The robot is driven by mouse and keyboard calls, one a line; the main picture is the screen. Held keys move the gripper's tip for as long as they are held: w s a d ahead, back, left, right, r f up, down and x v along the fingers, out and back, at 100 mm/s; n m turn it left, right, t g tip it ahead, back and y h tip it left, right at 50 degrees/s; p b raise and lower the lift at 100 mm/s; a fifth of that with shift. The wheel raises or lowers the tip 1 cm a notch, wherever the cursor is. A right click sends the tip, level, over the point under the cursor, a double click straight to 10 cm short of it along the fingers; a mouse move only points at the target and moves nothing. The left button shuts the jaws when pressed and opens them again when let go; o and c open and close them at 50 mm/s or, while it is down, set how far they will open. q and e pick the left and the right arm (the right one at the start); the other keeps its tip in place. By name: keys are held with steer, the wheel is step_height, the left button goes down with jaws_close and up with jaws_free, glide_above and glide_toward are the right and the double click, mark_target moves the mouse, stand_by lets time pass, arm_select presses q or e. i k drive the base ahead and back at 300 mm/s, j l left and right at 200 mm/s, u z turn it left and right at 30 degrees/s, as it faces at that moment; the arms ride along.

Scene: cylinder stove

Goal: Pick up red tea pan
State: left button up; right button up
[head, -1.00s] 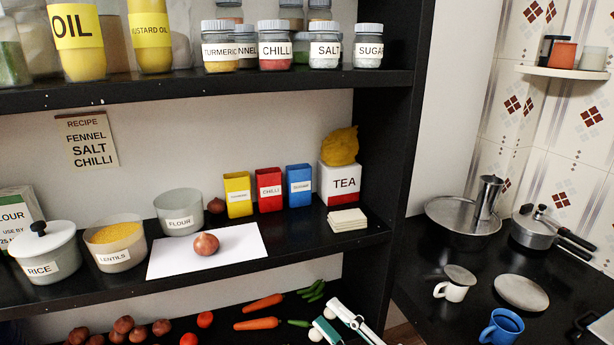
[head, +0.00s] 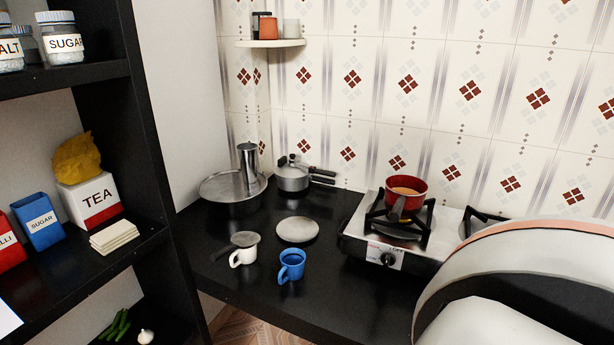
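The red tea pan (head: 408,190) sits on the left burner of a silver gas stove (head: 362,220) on the black counter. It holds a brown-orange liquid. Its dark handle points toward the front of the stove. No gripper is in the head view. A large white and dark part of my own body fills the lower right corner and hides the right part of the stove.
A blue mug (head: 291,266), a white mug (head: 243,257) and a round grey lid (head: 297,230) stand left of the stove. Behind them are a wide metal pan (head: 222,192) and a lidded pot (head: 292,178). A dark shelf unit (head: 150,130) stands at the left.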

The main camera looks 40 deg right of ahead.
mark_target(401, 205)
steer(key=z, duration=2.05)
